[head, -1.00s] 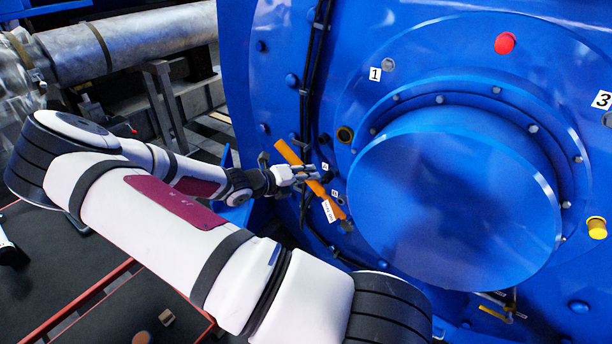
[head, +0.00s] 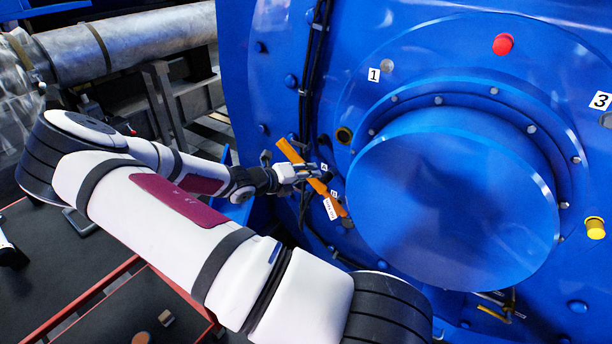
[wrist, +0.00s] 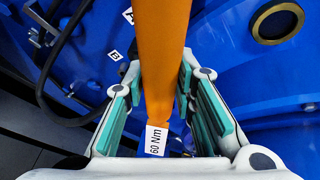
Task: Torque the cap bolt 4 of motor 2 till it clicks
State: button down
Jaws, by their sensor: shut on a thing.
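My gripper (head: 310,172) is shut on an orange torque wrench (head: 292,152) at the lower left of the blue motor face (head: 400,40). The wrench slants from upper left to lower right, close to the motor. In the wrist view the orange bar (wrist: 165,40) stands upright between the two finger pads, with a white "60 Nm" label (wrist: 156,141) at its lower end. Its working end and any bolt under it are hidden or too small to tell. The number tags 1 (head: 374,75) and 3 (head: 600,101) show; no tag 4 is visible.
A large round blue cover (head: 455,205) bulges out right of the wrench. Red (head: 503,44) and yellow (head: 595,228) plugs stick out of the face. A brass-ringed hole (wrist: 277,22) lies close by.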

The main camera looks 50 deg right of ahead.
jog(key=shift+d+r, duration=0.1)
jog(key=shift+d, duration=0.4)
jog(key=shift+s+r+m+t+p, duration=0.55)
jog(key=shift+s+r+p, duration=0.55)
jog(key=shift+p, duration=2.6)
jog(key=shift+m+t, duration=0.65)
jog(key=shift+m, duration=0.3)
jog(key=shift+s+d+r+p, duration=0.2)
jog(key=shift+s+r+p, duration=1.25)
jog(key=shift+p, duration=3.45)
